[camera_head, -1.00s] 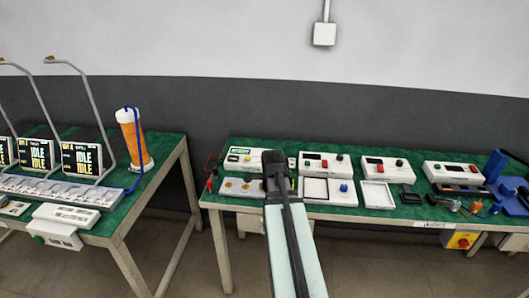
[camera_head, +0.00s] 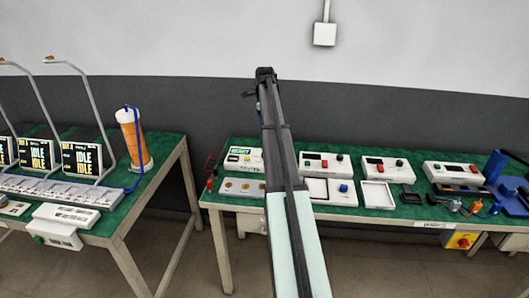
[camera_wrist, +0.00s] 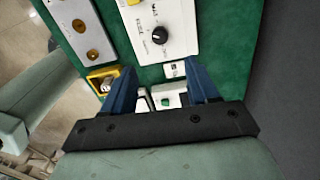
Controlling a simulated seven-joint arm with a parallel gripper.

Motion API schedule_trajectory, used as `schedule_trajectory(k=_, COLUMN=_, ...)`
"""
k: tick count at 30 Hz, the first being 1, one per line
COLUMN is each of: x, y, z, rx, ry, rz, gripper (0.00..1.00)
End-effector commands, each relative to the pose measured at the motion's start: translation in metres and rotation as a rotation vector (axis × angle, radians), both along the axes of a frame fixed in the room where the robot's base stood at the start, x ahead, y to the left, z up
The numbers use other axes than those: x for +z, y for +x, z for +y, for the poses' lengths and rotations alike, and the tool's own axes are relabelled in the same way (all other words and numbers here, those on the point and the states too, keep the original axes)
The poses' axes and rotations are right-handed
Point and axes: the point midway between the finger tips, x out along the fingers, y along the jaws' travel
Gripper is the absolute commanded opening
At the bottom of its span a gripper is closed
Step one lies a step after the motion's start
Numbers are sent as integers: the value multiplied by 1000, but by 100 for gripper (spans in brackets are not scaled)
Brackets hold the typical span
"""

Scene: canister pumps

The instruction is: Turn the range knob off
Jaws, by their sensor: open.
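A white panel (camera_wrist: 170,15) at the top middle of the wrist view carries a round black knob (camera_wrist: 159,35) with small printing around it. The printing is too small to read, so I cannot tell for sure that this is the range knob. My gripper (camera_wrist: 159,66) is open, its two blue fingers apart with nothing held between them. In the picture the knob lies just beyond the fingertips, and the fingers appear clear of it. In the head view my raised arm stands in front of the right table, and the fingers cannot be made out.
In the wrist view, a grey plate (camera_wrist: 85,30) with brass buttons and a yellow-framed part (camera_wrist: 104,80) lie to the left. A green button (camera_wrist: 166,101) shows between the fingers. In the head view, the green right table (camera_head: 410,212) holds several white boxes and a blue fixture (camera_head: 495,165).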

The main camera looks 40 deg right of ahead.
Motion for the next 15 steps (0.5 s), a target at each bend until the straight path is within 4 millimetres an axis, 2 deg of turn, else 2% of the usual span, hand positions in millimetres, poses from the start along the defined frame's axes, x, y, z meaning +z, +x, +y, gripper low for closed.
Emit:
schedule_trajectory(k=5, x=-18, y=-1, z=1, rx=0, ry=2, rz=3, gripper=59)
schedule_trajectory(k=15, x=-77, y=-3, z=2, rx=0, ry=2, rz=3, gripper=59)
